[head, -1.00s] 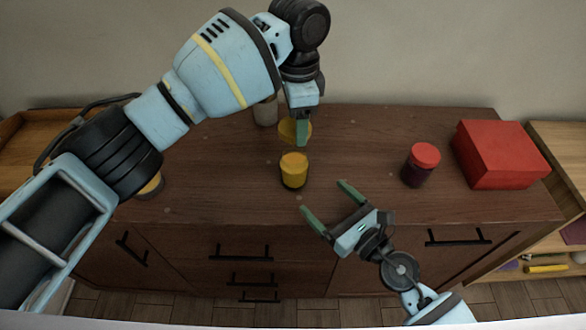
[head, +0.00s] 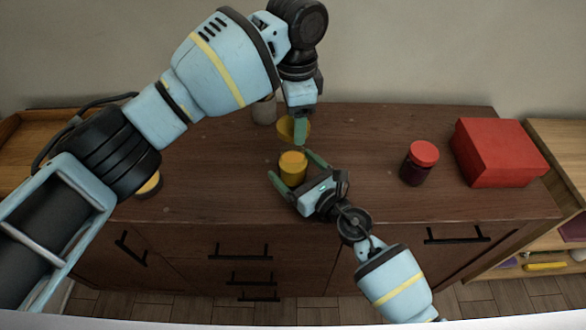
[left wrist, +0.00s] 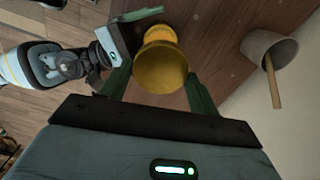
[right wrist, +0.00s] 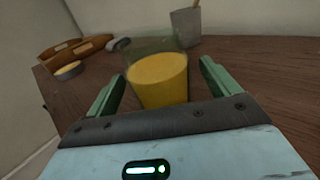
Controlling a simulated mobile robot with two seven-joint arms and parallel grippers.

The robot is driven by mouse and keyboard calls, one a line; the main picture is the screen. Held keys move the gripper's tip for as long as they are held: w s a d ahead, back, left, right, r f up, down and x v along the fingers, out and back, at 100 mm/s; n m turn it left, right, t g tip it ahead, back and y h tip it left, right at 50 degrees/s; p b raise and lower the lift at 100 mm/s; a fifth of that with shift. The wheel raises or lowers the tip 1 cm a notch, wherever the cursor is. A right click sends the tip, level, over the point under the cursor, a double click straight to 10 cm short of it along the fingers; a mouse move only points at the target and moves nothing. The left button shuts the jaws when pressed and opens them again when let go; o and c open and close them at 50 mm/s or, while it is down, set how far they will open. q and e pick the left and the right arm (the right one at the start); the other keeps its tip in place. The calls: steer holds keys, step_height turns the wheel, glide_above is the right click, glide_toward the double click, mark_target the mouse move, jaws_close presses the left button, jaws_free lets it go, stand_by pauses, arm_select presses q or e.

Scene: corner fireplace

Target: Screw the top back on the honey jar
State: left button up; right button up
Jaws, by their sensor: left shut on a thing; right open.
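The honey jar (head: 292,172), a small clear jar of yellow honey, stands upright and open on the brown cabinet top. It fills the middle of the right wrist view (right wrist: 160,80). My left gripper (head: 299,132) is shut on a round yellow lid (head: 285,128), holding it above and just behind the jar in the head view. In the left wrist view the lid (left wrist: 160,68) sits between the fingers and partly hides the jar (left wrist: 160,35). My right gripper (head: 298,172) is open, its fingers on either side of the jar; contact cannot be told.
A grey cup (head: 264,112) with a stick stands behind. A dark jar with a red lid (head: 422,153) and a red box (head: 500,155) stand at the right. A yellow-topped container (head: 149,186) is partly hidden by my left arm. The cabinet's front right is clear.

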steer(key=shift+w+a, duration=0.3)
steer(key=shift+w, duration=0.05)
steer(key=c, duration=1.5)
arm_select(q)
glide_above(295, 157)
steer(key=shift+f, duration=2.5)
arm_select(e)
steer(key=shift+o, duration=0.2)
arm_select(q)
steer(key=shift+f, duration=0.85)
steer(key=shift+f, duration=0.6)
